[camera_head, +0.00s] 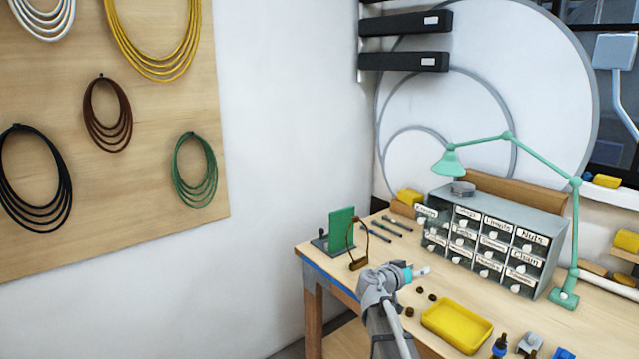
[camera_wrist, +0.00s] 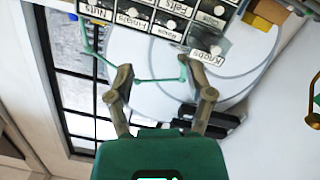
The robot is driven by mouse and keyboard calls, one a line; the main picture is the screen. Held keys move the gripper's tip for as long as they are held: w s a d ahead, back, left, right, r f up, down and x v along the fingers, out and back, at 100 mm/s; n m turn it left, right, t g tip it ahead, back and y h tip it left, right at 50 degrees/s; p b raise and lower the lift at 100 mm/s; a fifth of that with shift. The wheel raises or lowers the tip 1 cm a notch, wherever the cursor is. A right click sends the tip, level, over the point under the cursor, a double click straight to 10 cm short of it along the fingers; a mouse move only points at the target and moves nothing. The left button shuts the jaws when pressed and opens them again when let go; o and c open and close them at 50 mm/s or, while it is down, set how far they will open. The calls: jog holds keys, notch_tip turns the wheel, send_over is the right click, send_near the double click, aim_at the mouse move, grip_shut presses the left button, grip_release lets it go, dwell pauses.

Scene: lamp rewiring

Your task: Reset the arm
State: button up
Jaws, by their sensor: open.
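My gripper (camera_head: 422,271) is above the front part of the workbench (camera_head: 452,286), left of the yellow tray, at the end of my grey arm. In the wrist view my gripper (camera_wrist: 156,70) has its two fingers spread wide with nothing between them. The wrist picture is upside down, with the drawer cabinet (camera_wrist: 165,18) at the top and a thin green lamp arm (camera_wrist: 150,80) behind the fingers. The head view shows my gripper small, so its fingers are hard to make out there.
The labelled drawer cabinet (camera_head: 485,238) stands at the back, with a green lamp (camera_head: 540,158) over it. A yellow tray (camera_head: 457,326), small dark knobs (camera_head: 420,290) and a green upright panel (camera_head: 341,230) are on the bench. Wire coils (camera_head: 195,173) hang on the left wall board.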

jog(key=s+f+g, duration=0.1)
jog(key=s+f, duration=0.1)
jog(key=s+f+g+y, duration=0.1)
jog(key=s+f, duration=0.1)
jog(key=s+f+g+y, duration=0.1)
jog(key=s+f, duration=0.1)
jog(key=shift+s+d+f+n+g, duration=0.1)
jog(key=shift+s+d+n+g, duration=0.2)
jog(key=shift+s, duration=0.1)
jog(key=s+a+f+n+g+y, duration=0.3)
jog(key=s+a+f+y, duration=0.2)
jog(key=s, duration=0.4)
jog(key=s+a+f+n+g+y, duration=0.2)
jog(key=s+a+f+y, duration=0.3)
jog(key=s, duration=0.4)
jog(key=shift+s+a+n+g+y, duration=0.3)
jog(key=shift+a+n+g+y, duration=0.1)
jog(key=shift+a+n+y, duration=0.4)
